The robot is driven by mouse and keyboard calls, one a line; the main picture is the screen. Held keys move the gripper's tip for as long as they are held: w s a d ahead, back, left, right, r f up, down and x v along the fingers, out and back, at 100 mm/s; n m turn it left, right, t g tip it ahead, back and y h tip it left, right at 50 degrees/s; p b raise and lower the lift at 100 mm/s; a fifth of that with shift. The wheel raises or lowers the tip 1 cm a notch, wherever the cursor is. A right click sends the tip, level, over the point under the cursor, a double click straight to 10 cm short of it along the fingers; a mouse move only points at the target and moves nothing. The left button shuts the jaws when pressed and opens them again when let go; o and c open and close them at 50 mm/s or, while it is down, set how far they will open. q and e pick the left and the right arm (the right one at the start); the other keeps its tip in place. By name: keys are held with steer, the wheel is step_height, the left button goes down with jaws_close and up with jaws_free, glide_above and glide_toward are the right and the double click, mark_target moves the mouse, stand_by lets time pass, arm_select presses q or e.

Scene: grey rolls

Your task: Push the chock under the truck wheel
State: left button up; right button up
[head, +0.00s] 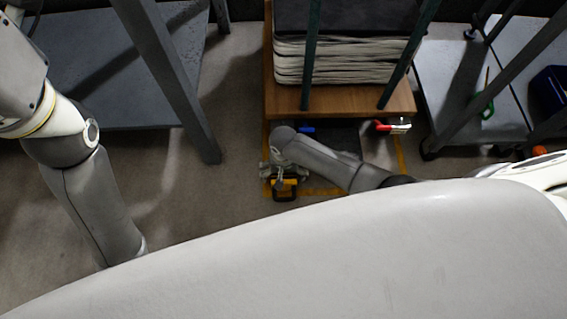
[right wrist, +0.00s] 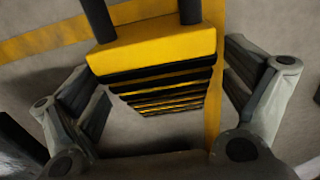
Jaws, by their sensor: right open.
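The yellow and black chock (head: 287,190) is on the floor in front of the truck, near a yellow floor line. In the right wrist view the chock (right wrist: 150,50) lies between the spread fingers of my right gripper (right wrist: 165,95), with floor visible beside it. My right gripper (head: 276,172) is open and low beside the chock in the head view. The truck has a wooden deck (head: 345,101) with a banded stack on it. A blue part and a red and white part show at its near edge; I cannot clearly make out a wheel. My left gripper is out of view.
A grey platform cart (head: 120,90) stands on the left, with a slanting post (head: 175,80). Another cart (head: 450,80) at the right carries a green tool (head: 487,105) and a dark blue bin (head: 550,90). Bare floor (head: 215,200) lies left of the chock.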

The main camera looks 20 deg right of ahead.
mark_target(284, 174)
step_height(284, 174, up, 11)
stand_by(0.5)
